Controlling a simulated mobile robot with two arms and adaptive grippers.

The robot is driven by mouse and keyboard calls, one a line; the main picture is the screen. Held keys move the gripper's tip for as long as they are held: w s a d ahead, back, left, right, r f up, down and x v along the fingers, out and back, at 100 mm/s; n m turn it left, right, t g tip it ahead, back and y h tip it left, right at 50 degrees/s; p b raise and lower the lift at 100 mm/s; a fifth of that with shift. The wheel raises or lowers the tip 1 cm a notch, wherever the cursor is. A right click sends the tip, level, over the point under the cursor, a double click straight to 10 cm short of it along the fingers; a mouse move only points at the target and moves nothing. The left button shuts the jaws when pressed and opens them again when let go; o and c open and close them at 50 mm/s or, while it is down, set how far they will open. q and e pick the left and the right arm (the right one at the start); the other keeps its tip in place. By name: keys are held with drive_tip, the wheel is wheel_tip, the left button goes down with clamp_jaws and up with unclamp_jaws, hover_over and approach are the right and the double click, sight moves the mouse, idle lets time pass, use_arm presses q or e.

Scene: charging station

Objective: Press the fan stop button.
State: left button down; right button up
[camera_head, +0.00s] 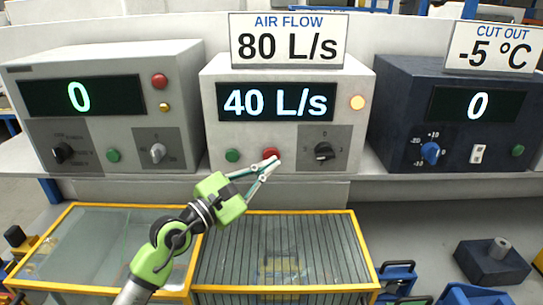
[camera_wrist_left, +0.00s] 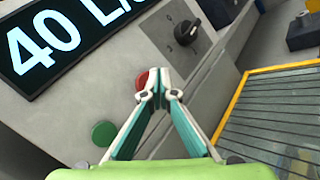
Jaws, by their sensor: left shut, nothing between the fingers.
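The middle control box (camera_head: 212,122) carries a display (camera_head: 277,102) reading 40 L/s, under a sign (camera_head: 288,40) saying AIR FLOW 80 L/s. On its lower front are a green button (camera_head: 232,155), a red button (camera_head: 271,153) and a black knob (camera_head: 323,151). My left gripper (camera_head: 273,162) is shut and empty, its fingertips at the red button's lower edge. In the left wrist view the fingertips (camera_wrist_left: 157,84) overlap the red button (camera_wrist_left: 141,82), with the green button (camera_wrist_left: 104,133) to the left. I cannot tell if the tips touch the red button. My right gripper is not in view.
A grey box (camera_head: 120,115) stands left and a dark blue box (camera_head: 397,110) right, both displaying 0. The shelf edge (camera_head: 420,176) runs below the boxes. Yellow-framed glass cases (camera_head: 362,250) sit lower, under my left arm.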

use_arm(q)
drive_tip(key=s+p, duration=0.3)
drive_tip(key=s, duration=0.2)
idle(0.3)
drive_tip(key=shift+f, duration=0.1)
idle(0.5)
